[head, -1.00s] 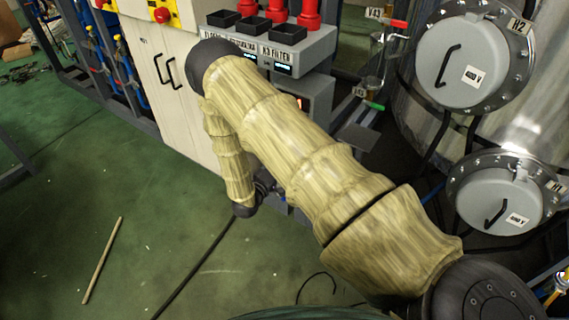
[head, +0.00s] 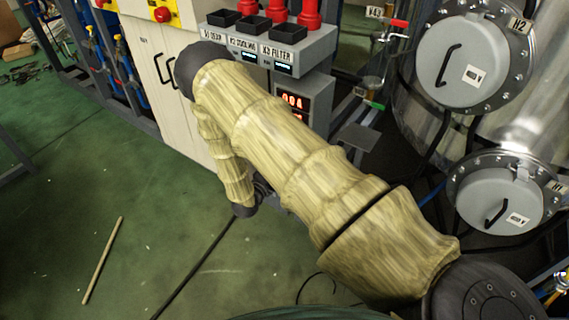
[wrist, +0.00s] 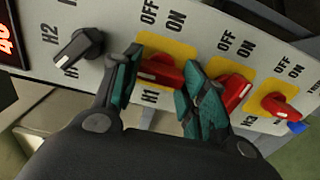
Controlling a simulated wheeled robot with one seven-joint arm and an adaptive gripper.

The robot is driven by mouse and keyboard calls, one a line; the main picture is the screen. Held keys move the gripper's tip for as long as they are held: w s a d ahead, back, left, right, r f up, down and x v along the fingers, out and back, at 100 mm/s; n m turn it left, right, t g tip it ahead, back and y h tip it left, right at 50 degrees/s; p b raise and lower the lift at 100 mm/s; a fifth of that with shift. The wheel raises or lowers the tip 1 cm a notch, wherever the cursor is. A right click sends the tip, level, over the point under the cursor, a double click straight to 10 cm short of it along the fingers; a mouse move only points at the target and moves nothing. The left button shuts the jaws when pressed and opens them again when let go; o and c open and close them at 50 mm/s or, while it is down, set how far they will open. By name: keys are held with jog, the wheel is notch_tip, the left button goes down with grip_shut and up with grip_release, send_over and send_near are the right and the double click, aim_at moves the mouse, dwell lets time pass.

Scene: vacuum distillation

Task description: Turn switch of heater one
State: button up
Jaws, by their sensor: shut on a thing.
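The red rotary switch (wrist: 160,72) labelled H1 sits on a yellow plate with OFF and ON marks on a pale panel in the wrist view. My gripper (wrist: 162,68) has its two teal-padded fingers on either side of this switch and is shut on it. The fingers hide parts of the switch's sides and its plate. In the head view my arm covers the switch and the gripper.
Close to the right finger are a second red switch (wrist: 233,92) and a third one (wrist: 281,107). A black knob (wrist: 80,47) is on the left. In the head view, a white cabinet (head: 150,70) and grey vessel hatches (head: 473,65) flank my arm.

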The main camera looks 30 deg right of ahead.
jog(key=o, duration=1)
jog(key=shift+a, duration=0.1)
jog(key=v, duration=1.2)
jog(key=shift+f, duration=0.1)
